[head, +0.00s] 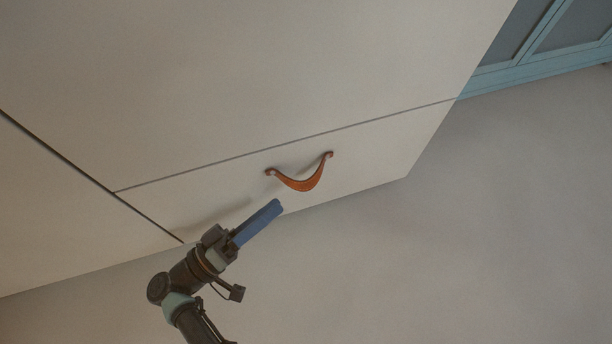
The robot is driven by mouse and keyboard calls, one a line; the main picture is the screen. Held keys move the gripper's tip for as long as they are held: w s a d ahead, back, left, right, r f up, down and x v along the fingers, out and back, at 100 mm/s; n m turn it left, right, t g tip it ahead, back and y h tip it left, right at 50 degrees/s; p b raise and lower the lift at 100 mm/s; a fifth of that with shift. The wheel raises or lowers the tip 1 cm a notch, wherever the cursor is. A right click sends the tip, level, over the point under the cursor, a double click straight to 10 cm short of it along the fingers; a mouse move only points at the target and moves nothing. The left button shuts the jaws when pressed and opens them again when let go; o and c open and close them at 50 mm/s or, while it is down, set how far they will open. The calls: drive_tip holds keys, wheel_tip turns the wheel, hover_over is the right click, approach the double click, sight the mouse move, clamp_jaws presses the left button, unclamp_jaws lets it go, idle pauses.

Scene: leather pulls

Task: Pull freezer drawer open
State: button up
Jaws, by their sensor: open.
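The freezer drawer (372,151) is the low, pale front panel below a thin seam, and it looks closed. An orange-brown leather pull (303,184) hangs in a curved loop from two fixings on that panel. My gripper (278,206), with blue fingers, is just below and left of the pull, apart from it. It is open and holds nothing. From this angle the fingers overlap each other, so the gap between them is hidden.
A large pale upper panel (260,70) is above the drawer, and another pale panel (60,215) is at the left past a dark vertical gap. Blue framed cabinetry (545,50) is at the upper right. The grey floor (450,260) is clear in front.

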sight(306, 181)
drive_tip(key=b+x, duration=0.3)
drive_tip(key=x, duration=0.5)
drive_tip(key=shift+w+d, duration=0.1)
drive_tip(key=shift+w, duration=0.05)
drive_tip(key=shift+w+d+r, duration=0.15)
drive_tip(key=shift+w+d, duration=0.05)
drive_tip(key=shift+c, duration=0.3)
clamp_jaws()
idle(0.6)
